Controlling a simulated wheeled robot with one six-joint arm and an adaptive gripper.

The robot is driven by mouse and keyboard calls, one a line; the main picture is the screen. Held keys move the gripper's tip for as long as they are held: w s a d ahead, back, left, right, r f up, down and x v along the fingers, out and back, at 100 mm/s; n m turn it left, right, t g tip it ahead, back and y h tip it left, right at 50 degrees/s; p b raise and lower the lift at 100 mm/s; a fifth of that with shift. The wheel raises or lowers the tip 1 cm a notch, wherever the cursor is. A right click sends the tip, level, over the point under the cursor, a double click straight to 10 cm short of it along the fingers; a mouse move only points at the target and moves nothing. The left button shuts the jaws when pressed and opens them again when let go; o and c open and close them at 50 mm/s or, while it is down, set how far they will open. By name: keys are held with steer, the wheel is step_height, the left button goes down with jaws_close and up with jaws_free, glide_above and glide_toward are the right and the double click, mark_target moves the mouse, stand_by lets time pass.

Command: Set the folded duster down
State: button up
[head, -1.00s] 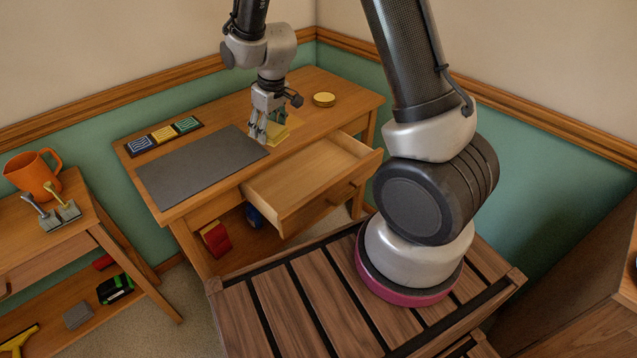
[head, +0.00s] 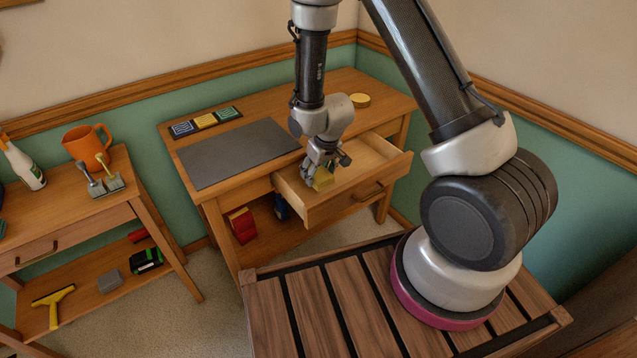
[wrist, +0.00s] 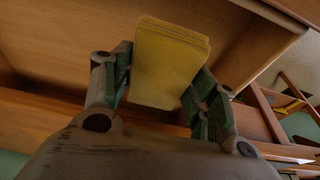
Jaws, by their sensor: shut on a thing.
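The folded duster (head: 323,179) is a small yellow ribbed cloth block. In the wrist view the duster (wrist: 170,62) sits between the green-padded fingers of my gripper (wrist: 165,85). My gripper (head: 318,172) is shut on it, in or just over the left part of the open desk drawer (head: 370,160). The drawer's pale wooden inside shows around it in the wrist view. Whether the duster touches the drawer floor I cannot tell.
Red (head: 243,225) and blue items stand beneath. A side table with an orange mug (head: 85,143) stands left. The drawer's right part is clear.

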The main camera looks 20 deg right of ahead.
steer(key=shift+f, duration=2.5)
steer(key=o, duration=1.1)
steer(key=shift+f, duration=0.1)
